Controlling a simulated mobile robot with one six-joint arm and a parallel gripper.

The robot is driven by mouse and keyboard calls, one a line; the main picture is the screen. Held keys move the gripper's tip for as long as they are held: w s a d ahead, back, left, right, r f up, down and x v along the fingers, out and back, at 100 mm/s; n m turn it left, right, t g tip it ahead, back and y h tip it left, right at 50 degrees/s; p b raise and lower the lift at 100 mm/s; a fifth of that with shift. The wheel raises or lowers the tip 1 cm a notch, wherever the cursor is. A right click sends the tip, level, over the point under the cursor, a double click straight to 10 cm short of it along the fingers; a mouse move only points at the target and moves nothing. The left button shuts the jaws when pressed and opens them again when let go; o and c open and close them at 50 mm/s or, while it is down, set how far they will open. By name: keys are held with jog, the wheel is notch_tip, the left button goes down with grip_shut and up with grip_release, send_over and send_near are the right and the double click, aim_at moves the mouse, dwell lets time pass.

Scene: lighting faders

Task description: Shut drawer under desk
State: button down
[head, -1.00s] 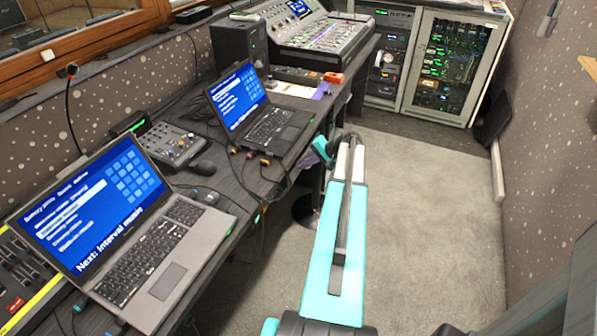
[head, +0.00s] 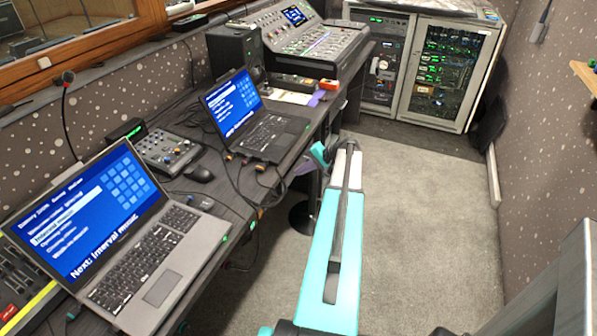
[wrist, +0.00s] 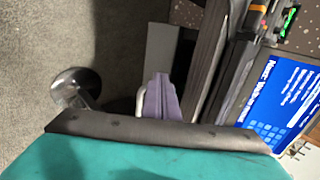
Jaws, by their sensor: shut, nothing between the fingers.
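The desk (head: 232,196) runs along the left. My gripper (head: 320,154) is shut and empty, at the far end of my arm beside the desk edge.
Two open laptops (head: 160,270) (head: 265,135), a small mixer (head: 168,150) and a large console (head: 315,45) stand on the desk. Cables (head: 245,185) hang over its edge. A round metal base (wrist: 75,88) stands on the floor. Grey carpet (head: 420,220) is clear on the right.

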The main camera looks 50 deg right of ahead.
jog(key=s+f+b+v, duration=0.1)
jog(key=v, duration=1.1)
jog(key=shift+d+f, duration=0.15)
